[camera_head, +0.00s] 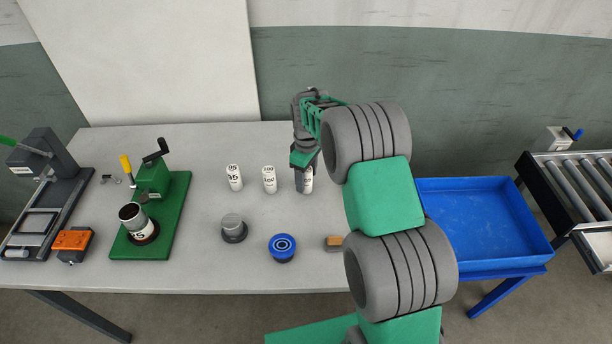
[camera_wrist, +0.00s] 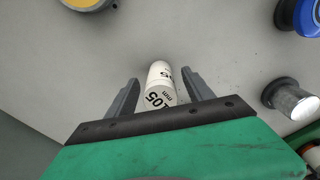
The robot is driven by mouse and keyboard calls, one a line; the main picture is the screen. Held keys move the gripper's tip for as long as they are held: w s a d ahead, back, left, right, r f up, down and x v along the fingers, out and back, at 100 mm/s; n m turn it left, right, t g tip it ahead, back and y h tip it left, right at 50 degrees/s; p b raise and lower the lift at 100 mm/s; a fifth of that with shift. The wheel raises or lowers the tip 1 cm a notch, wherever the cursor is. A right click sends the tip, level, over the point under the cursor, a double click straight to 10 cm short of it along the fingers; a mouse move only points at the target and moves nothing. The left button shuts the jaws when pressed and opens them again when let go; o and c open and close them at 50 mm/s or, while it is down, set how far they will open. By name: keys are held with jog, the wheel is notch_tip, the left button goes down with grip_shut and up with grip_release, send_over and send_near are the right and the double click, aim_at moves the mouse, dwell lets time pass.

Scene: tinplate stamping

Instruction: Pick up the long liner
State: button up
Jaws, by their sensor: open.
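Three white cylindrical liners stand in a row on the grey table. The left one (camera_head: 234,177) is marked 95 and the middle one (camera_head: 269,179) is marked 100. The right one (camera_head: 308,181) is partly hidden by my gripper (camera_head: 304,176). The fingers are apart, with a visible gap on each side of the liner.
A green-based hand-crank device (camera_head: 153,183) holds a dark-topped cylinder at left. A blue tray (camera_head: 485,220) and roller conveyor (camera_head: 577,186) are right.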

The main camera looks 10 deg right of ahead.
jog(key=shift+f, duration=0.3)
grip_shut()
dwell(0.5)
